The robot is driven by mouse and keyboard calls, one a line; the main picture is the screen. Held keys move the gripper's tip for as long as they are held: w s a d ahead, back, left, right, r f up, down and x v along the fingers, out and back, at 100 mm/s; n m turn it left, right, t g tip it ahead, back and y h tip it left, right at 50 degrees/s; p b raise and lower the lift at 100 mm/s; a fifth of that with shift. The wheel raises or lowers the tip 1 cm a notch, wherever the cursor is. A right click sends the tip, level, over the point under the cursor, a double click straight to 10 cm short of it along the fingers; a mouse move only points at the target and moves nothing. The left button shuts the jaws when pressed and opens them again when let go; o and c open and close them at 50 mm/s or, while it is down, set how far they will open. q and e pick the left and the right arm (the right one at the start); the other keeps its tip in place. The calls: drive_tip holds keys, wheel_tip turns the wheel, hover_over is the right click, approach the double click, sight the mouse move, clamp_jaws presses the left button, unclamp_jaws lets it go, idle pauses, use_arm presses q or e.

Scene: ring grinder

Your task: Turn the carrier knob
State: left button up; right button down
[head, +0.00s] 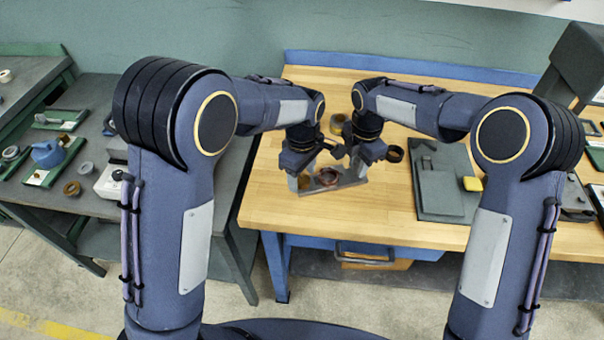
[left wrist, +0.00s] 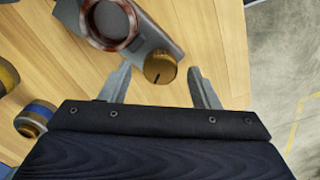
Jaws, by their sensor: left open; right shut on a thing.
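The grey carrier (head: 345,182) is near the middle of the wooden bench, with a reddish-brown ring (head: 328,176) in it. In the left wrist view, the carrier (left wrist: 158,36), the ring (left wrist: 110,22) and the round brass carrier knob (left wrist: 160,67) show at the top. My left gripper (head: 303,182) is open at the carrier's left end. Its fingers (left wrist: 160,88) point towards the knob, which lies just beyond and between the tips, with gaps on both sides. My right gripper (head: 362,172) is shut at the carrier's right end; its finger contact is mostly hidden.
A brass ring (head: 338,124) and a dark ring (head: 393,154) lie behind and right of the carrier. A grey fixture board (head: 440,205) with a yellow block (head: 472,184) stands to the right. A cluttered grey side bench (head: 100,215) is at left. The wood in front of the carrier is clear.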

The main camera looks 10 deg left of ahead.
sight(302, 179)
use_arm(q)
wheel_tip(302, 179, up, 12)
drive_tip(key=shift+f, duration=0.25)
